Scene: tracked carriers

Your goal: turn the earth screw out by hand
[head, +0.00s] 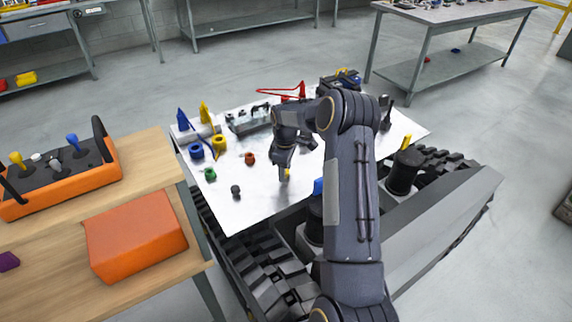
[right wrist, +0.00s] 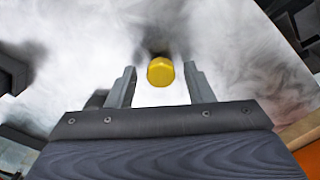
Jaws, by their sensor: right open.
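My right gripper (head: 285,168) reaches down over the white plate (head: 235,208) of the tracked carrier. In the right wrist view its two fingers (right wrist: 160,82) stand apart, open. A small yellow knob-like piece (right wrist: 160,71) shows between the fingertips, with gaps on both sides, so neither finger seems to touch it. My left gripper is out of view.
Yellow (head: 219,143), blue (head: 196,151), green (head: 210,174) and red (head: 250,158) round parts lie on the plate's left. A dark block (head: 248,120) and red leads (head: 284,92) are behind. A wooden bench (head: 150,160) with an orange control box (head: 62,182) stands at left.

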